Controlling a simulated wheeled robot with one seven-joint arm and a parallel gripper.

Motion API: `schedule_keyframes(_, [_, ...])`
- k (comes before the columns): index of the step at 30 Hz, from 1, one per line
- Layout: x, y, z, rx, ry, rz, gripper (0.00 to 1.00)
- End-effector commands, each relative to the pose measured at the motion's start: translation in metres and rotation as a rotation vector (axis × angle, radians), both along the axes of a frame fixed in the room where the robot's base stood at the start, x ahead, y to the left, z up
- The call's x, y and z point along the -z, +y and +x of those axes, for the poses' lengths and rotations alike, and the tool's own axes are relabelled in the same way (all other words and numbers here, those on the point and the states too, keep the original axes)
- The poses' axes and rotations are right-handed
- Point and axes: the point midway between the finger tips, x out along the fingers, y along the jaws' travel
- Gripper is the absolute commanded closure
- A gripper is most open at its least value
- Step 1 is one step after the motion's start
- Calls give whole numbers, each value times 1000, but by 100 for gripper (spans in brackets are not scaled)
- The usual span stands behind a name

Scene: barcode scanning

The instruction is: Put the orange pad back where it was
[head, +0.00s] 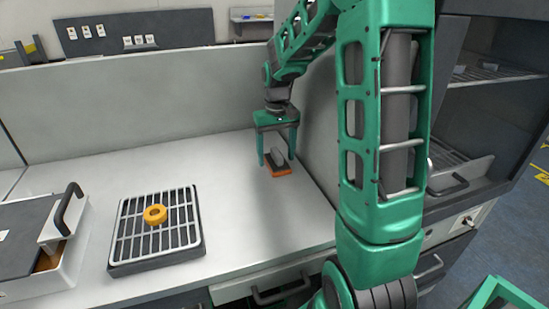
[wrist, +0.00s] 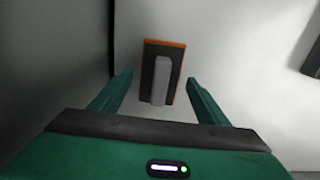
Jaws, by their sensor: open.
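The orange pad (head: 278,170) lies on the white counter near the right side panel. It has a dark top and a grey handle, with orange showing along its edge. In the wrist view the pad (wrist: 169,62) is ahead of and between the fingers, with its handle pointing toward me. My gripper (head: 277,163) is open and points down at the pad, with one finger to each side of it. In the wrist view my gripper (wrist: 154,82) has a clear gap between its fingers and holds nothing. I cannot tell the exact height of the fingertips above the counter.
A white box with a dark lid and handle (head: 62,215) is at the far left. A grey wall runs behind. The counter (head: 235,200) between tray and pad is clear.

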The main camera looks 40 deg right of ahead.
Motion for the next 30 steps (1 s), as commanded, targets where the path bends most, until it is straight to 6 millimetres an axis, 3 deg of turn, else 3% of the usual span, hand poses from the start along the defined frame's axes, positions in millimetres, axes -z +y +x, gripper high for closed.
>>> schedule_keyframes(15, [-94,-1,1,1,-3,-1,31])
schedule_keyframes(21, [-108,-1,0,1,0,0,31])
schedule_keyframes(30, [-110,-1,0,1,0,0,31])
